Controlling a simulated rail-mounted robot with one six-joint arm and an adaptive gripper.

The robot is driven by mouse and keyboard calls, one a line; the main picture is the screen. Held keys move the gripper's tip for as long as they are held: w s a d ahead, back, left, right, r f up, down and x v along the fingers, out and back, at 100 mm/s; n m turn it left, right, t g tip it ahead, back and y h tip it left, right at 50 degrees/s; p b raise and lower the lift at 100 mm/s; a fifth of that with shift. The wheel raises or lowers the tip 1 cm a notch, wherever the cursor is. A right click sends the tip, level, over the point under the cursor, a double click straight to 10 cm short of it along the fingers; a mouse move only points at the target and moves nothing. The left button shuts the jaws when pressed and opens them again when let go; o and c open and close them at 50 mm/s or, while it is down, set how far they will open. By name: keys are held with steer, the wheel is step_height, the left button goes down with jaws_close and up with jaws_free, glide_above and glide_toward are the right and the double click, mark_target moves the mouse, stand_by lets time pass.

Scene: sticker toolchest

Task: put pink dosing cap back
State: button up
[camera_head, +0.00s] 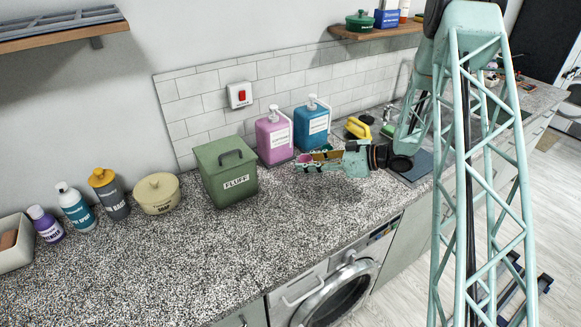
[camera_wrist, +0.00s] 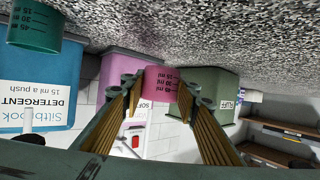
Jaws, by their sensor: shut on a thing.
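The pink dosing cap (camera_wrist: 160,84), a small cup with dark volume marks, is between the fingertips of my gripper (camera_wrist: 166,92) in the wrist view. The gripper is shut on it. In the head view my gripper (camera_head: 318,161) is low over the counter, in front of the pink and blue dispensers; the cap is hard to make out there. The pink softener dispenser (camera_head: 274,139) stands upright against the tiles; it shows partly behind the fingers in the wrist view (camera_wrist: 118,66). The counter right under the cap is hidden.
The blue detergent dispenser (camera_head: 311,128) stands right of the pink one; a teal dosing cap (camera_wrist: 35,27) shows before it in the wrist view. The green FLUFF box (camera_head: 226,174) is left of the pink dispenser. The front counter (camera_head: 200,255) is clear.

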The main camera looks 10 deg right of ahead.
mark_target(290, 172)
steer(key=shift+w+a+f, duration=0.15)
steer(key=shift+w+a, duration=0.8)
steer(key=shift+w+a+f, duration=0.1)
steer(key=shift+w+a, duration=0.8)
steer(key=shift+a, duration=0.05)
steer(key=shift+w+a, duration=0.3)
steer(key=shift+a, duration=0.1)
steer(key=shift+w+a+f, duration=0.15)
steer(key=shift+f, duration=0.15)
steer(key=shift+f+b, duration=0.4)
steer(key=shift+f, duration=1.1)
steer(key=shift+f, duration=0.15)
steer(key=o, duration=0.7)
steer(key=shift+o, duration=0.2)
steer(key=shift+r, duration=0.2)
